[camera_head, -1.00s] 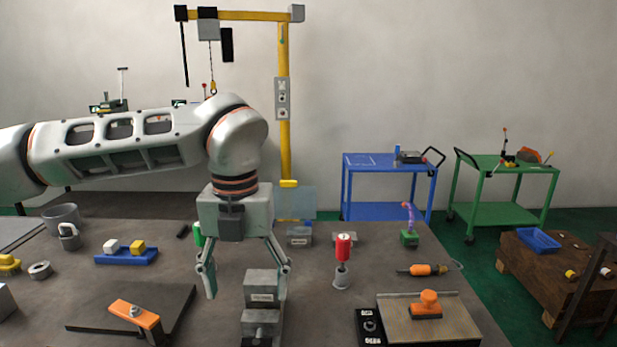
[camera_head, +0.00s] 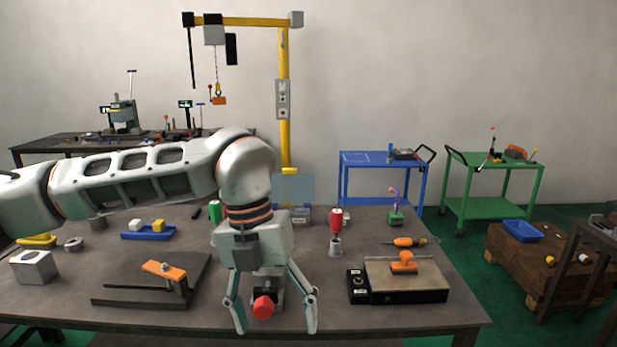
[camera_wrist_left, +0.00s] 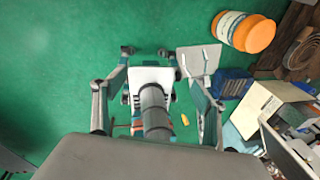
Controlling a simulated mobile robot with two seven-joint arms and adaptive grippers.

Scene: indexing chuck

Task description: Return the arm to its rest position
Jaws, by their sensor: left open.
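My left gripper (camera_head: 276,328) hangs at the end of my left arm with its two fingers spread and pointing down. In the head view it overlaps the front edge of the table (camera_head: 390,322). My right gripper is out of view.
An orange-handled clamp on a dark plate (camera_head: 150,285) lies left of the gripper. Blue (camera_head: 385,158) and green (camera_head: 490,163) carts stand behind.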

